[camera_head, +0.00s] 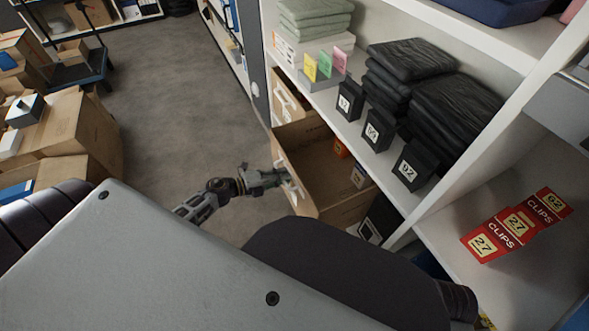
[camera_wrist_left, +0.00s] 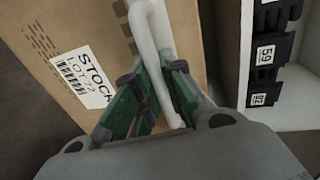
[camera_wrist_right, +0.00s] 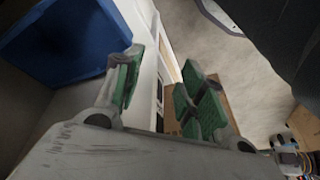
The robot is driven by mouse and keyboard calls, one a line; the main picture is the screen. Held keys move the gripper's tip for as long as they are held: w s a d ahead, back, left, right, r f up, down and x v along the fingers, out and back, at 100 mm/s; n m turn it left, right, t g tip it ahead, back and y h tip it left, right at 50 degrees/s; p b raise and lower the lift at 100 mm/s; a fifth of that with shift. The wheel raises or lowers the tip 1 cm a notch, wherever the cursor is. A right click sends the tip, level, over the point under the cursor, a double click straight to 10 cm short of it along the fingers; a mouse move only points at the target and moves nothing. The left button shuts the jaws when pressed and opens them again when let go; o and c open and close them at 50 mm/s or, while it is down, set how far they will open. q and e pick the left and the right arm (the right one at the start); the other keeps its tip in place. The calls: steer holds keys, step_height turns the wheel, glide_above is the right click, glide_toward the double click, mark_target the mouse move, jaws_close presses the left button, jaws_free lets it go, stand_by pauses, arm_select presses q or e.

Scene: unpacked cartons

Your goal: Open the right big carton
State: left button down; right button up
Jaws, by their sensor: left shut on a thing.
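The right big carton (camera_head: 345,208) is a brown box pulled out of the lower shelf like a drawer. Its open top shows an orange item (camera_head: 341,147) and a small labelled box (camera_head: 358,177) inside. Its front has a "STOCK" label (camera_wrist_left: 80,77) and a white upright handle (camera_wrist_left: 151,45). My left gripper (camera_head: 280,178) is at that front; in the left wrist view its green fingers (camera_wrist_left: 153,98) are shut on the handle. My right gripper (camera_wrist_right: 161,85) has its fingers apart with nothing between them; it is hidden in the head view.
Another carton (camera_head: 285,97) with a white handle sits further back on the same shelf. A blue bin (camera_wrist_right: 65,40) is beside my right gripper. The grey floor (camera_head: 180,75) is clear; cartons are stacked left.

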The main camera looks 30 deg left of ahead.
arm_select(q)
steer(key=f+p+v, duration=0.1)
steer(key=p+v, duration=0.1)
steer(key=v, duration=0.6)
steer(key=shift+s+f, duration=0.2)
steer(key=shift+f, duration=0.2)
arm_select(e)
steer(key=shift+s+d+f+g, duration=0.1)
steer(key=shift+d+f+g, duration=0.1)
steer(key=shift+f, duration=0.65)
steer(key=shift+d+f+g, duration=0.1)
steer(key=shift+f+g, duration=0.1)
steer(key=shift+f, duration=0.65)
arm_select(q)
steer(key=shift+a, duration=0.15)
steer(key=c, duration=1.5)
jaws_free()
arm_select(e)
steer(key=shift+r, duration=0.15)
arm_select(q)
steer(key=shift+s+a, duration=0.1)
steer(key=shift+v, duration=5.85)
steer(key=shift+s, duration=0.1)
arm_select(e)
steer(key=shift+a, duration=0.1)
